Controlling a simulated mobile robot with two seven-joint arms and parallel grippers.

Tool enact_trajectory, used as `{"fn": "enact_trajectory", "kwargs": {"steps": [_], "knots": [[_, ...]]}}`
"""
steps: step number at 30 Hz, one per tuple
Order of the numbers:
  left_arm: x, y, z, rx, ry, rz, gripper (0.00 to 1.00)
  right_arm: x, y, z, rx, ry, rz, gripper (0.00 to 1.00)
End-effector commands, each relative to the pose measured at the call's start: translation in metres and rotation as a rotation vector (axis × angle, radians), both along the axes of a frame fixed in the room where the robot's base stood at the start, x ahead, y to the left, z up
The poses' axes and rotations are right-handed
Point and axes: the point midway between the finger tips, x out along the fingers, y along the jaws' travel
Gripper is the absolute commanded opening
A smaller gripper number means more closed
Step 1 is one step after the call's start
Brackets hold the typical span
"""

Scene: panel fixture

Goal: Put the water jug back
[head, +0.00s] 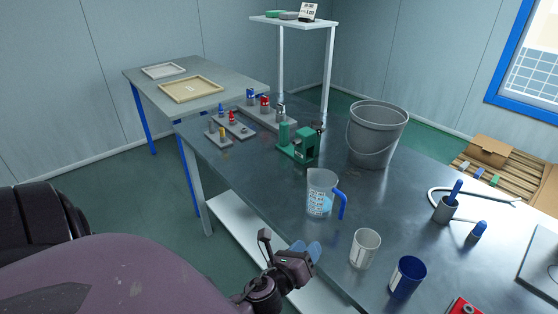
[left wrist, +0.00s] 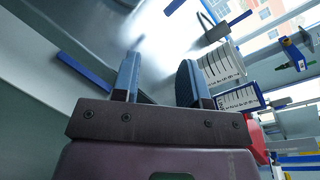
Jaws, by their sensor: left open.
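The water jug (head: 320,194) is clear, with printed marks, a little bluish water low inside and a blue handle on its right. It stands upright on the dark metal table (head: 265,165), near the front edge. My left gripper (head: 306,250) is open and empty, at the table's front edge, nearer to me than the jug and apart from it. In the left wrist view its two fingers (left wrist: 158,82) are spread with nothing between them. I cannot make out the jug surely in that view. My right gripper is not in view.
A white cup (head: 365,249) and a blue cup (head: 407,277) stand right of my gripper. A grey bucket (head: 377,135) and a green press (head: 299,146) stand behind the jug. A grey holder (head: 445,209) is at right. The table left of the jug is clear.

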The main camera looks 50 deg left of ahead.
Motion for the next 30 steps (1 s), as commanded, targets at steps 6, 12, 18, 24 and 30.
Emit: {"fn": "enact_trajectory", "kwargs": {"steps": [6, 12, 18, 24, 30], "knots": [[-0.04, 0.002, -0.036, -0.682, 0.047, 0.136, 0.4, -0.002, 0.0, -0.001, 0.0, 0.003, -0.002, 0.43], [-0.082, -0.002, -0.067, -1.347, 0.069, 0.342, 0.4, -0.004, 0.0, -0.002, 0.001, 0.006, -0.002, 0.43], [-0.121, -0.012, -0.09, -1.943, 0.057, 0.601, 0.4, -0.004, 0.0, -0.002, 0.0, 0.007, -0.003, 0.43], [-0.141, -0.019, -0.099, -2.261, 0.03, 0.77, 0.4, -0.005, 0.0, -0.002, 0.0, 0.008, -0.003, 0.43], [-0.145, -0.02, -0.101, -2.323, 0.022, 0.806, 0.4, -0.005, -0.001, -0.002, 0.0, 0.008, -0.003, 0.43]]}}
